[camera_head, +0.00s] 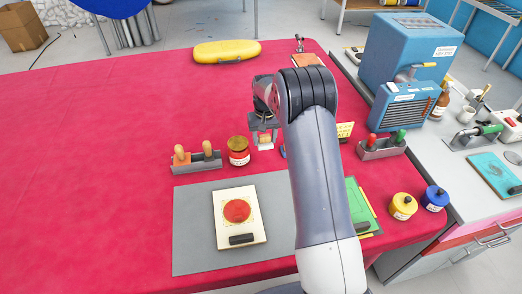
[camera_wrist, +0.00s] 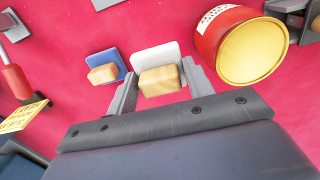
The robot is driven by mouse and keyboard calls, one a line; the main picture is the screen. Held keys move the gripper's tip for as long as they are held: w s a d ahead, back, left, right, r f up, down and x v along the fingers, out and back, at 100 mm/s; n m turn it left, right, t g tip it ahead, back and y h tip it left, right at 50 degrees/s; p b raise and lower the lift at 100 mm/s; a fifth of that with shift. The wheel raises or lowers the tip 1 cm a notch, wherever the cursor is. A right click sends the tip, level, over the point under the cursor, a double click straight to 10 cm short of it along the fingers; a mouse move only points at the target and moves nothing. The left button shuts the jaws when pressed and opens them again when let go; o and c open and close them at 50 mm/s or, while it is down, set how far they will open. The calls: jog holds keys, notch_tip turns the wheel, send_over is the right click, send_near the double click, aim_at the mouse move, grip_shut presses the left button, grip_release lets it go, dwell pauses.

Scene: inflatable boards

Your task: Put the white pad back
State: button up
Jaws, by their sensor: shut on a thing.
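The white pad (camera_head: 265,147) has a wooden block handle. In the wrist view the white pad (camera_wrist: 154,51) sits between the fingers of my gripper (camera_wrist: 160,84), which is shut on its handle. In the head view my gripper (camera_head: 264,132) is above the red-covered table, just right of a red jar. A blue pad (camera_wrist: 103,58) with a similar handle lies to the left of the white pad in the wrist view; my arm mostly hides it in the head view. I cannot tell whether the white pad touches the table.
The red jar (camera_head: 238,152) with an amber lid stands close by. A grey holder (camera_head: 185,166) with wooden-handled tools is left of it. A grey mat (camera_head: 195,225) carries a cream board (camera_head: 227,198) with a red disc. The red table (camera_head: 80,180) is clear at left.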

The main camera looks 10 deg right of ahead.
aim_at(264, 156)
jog(key=shift+f+p, duration=0.55)
jog(key=shift+f, duration=2.3)
jog(key=shift+f, duration=0.25)
jog(key=o, duration=0.7)
jog(key=shift+r, duration=0.1)
jog(key=shift+c, duration=0.2)
jog(key=shift+r, duration=0.1)
notch_tip(264, 156, up, 12)
jog(key=b, duration=0.2)
jog(key=shift+b, duration=0.35)
